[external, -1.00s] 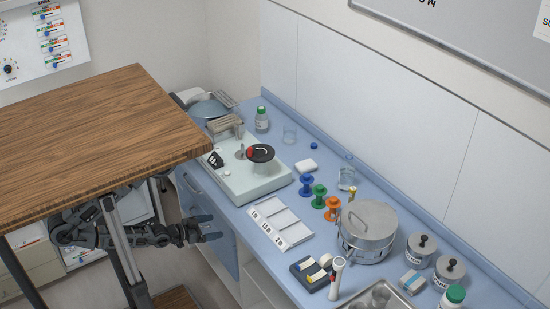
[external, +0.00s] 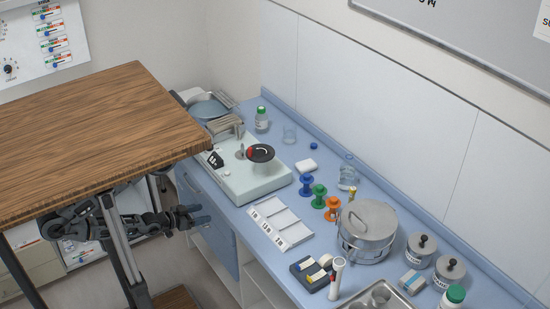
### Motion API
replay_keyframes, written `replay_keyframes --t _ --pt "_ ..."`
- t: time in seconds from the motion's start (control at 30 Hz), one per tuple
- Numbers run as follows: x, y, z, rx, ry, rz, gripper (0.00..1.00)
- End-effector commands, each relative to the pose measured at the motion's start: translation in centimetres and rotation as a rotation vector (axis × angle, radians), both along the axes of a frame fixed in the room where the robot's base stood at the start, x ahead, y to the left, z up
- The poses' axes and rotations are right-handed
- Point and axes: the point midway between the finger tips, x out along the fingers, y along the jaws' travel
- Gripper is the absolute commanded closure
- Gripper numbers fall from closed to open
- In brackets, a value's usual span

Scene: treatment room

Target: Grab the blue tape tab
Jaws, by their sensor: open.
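A blue spool-shaped piece (external: 306,185) stands upright on the blue counter, at the back end of a row with a green one (external: 319,195) and an orange one (external: 332,208). It is the likeliest blue tape tab, but the tab itself is too small to make out. A tiny blue item (external: 313,146) lies farther back. My gripper (external: 202,215) is open and empty, left of the counter's front edge and below the wooden top, well apart from the blue piece.
The wooden top (external: 90,135) hangs over my arm. A pale device with a black dial (external: 245,178), a white labelled tray (external: 280,225) and a dark tape holder (external: 311,279) stand along the counter's front. A steel pot (external: 367,232) stands right of the spools.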

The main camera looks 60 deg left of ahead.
Motion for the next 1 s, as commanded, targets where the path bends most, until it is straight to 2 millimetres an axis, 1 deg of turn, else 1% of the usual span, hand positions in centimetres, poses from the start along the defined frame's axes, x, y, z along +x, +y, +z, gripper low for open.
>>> replay_keyframes --t 0.03,0.1,0.33,0.4,0.47,0.57,0.6,0.67,0.7,0.77,0.8,0.87,0.9,0.97,1.0 --pt "0.0 0.0 0.0 0.0 0.0 0.0 0.38" --pt "0.0 0.0 0.0 0.0 0.0 0.0 0.45" --pt "0.1 -0.1 -0.1 0.001 0.001 -0.003 0.45" --pt "0.3 -0.6 -0.7 0.006 0.009 -0.023 0.45" --pt "0.7 -1.5 -1.9 0.016 0.029 -0.059 0.45" --pt "1.6 -4.1 -5.0 0.052 0.083 -0.16 0.45" --pt "2.0 -5.5 -6.6 0.076 0.111 -0.21 0.45" --pt "2.6 -7.8 -9.0 0.122 0.152 -0.289 0.45" --pt "3.0 -9.4 -10.6 0.157 0.177 -0.341 0.45" --pt "3.4 -11.6 -12.7 0.215 0.208 -0.41 0.45" --pt "3.7 -13.1 -13.9 0.259 0.225 -0.455 0.45" --pt "4.1 -15.3 -15.6 0.329 0.244 -0.515 0.45" --pt "4.3 -16.9 -16.6 0.379 0.249 -0.552 0.45" --pt "4.7 -19.1 -17.7 0.458 0.251 -0.601 0.45" --pt "4.9 -20.5 -18.3 0.511 0.245 -0.628 0.45"
